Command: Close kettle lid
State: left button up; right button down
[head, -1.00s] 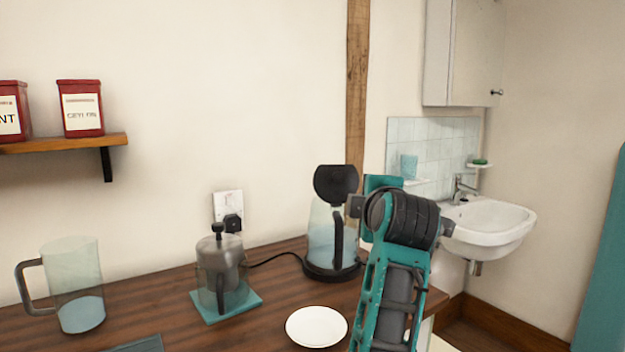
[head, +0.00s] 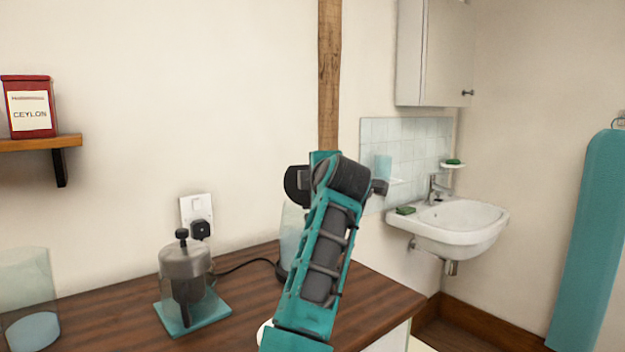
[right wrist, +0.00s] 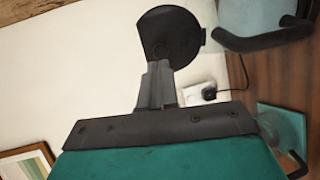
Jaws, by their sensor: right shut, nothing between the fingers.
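The kettle (head: 292,225) has a clear glass body and stands at the back of the wooden counter, partly hidden by my right arm in the head view. Its round black lid (head: 297,186) stands upright, open. In the right wrist view the lid (right wrist: 170,35) is just beyond my right gripper (right wrist: 160,68), whose fingers are shut and empty. The fingertips overlap the lid's lower edge in the picture; I cannot tell whether they touch. The kettle's glass body (right wrist: 250,14) and black handle (right wrist: 262,40) are at the upper right there. My left gripper is not in view.
A French press (head: 184,265) on a teal mat (head: 172,325) stands left of the kettle. A glass jug (head: 28,290) is at the far left. A wall socket (head: 196,208) with a cord is behind. A white plate (head: 265,333) is mostly hidden by my arm.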

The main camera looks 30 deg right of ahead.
jog(key=shift+x, duration=2.1)
